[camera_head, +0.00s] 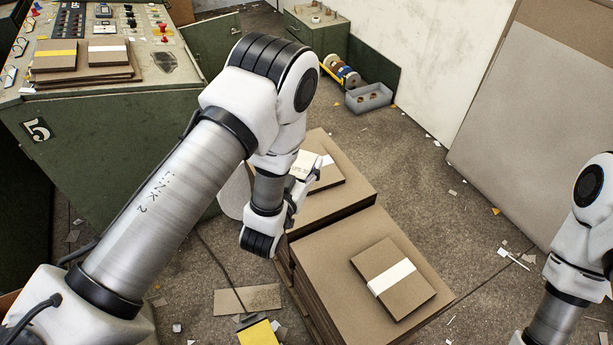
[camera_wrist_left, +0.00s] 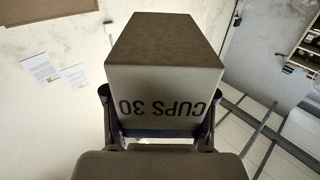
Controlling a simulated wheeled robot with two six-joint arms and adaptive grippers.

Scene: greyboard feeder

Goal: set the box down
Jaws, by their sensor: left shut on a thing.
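The box (camera_wrist_left: 165,80) fills the middle of the left wrist view, with a brown face and a paler face printed "CUPS 30", which reads upside down there. My left gripper (camera_wrist_left: 158,118) is shut on it, with a finger at each side of the printed face. In the head view my left gripper (camera_head: 297,188) is beside the rear greyboard stack (camera_head: 352,194), partly hidden by its own wrist. My right gripper is out of view; only part of that arm shows at the right edge.
A front greyboard stack (camera_head: 330,250) carries a banded bundle (camera_head: 412,293). Another brown piece with a white patch (camera_head: 328,178) shows on the rear stack by my gripper. A green control console (camera_head: 120,120) stands left, a grey bin (camera_head: 369,98) at the back. Scraps litter the floor.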

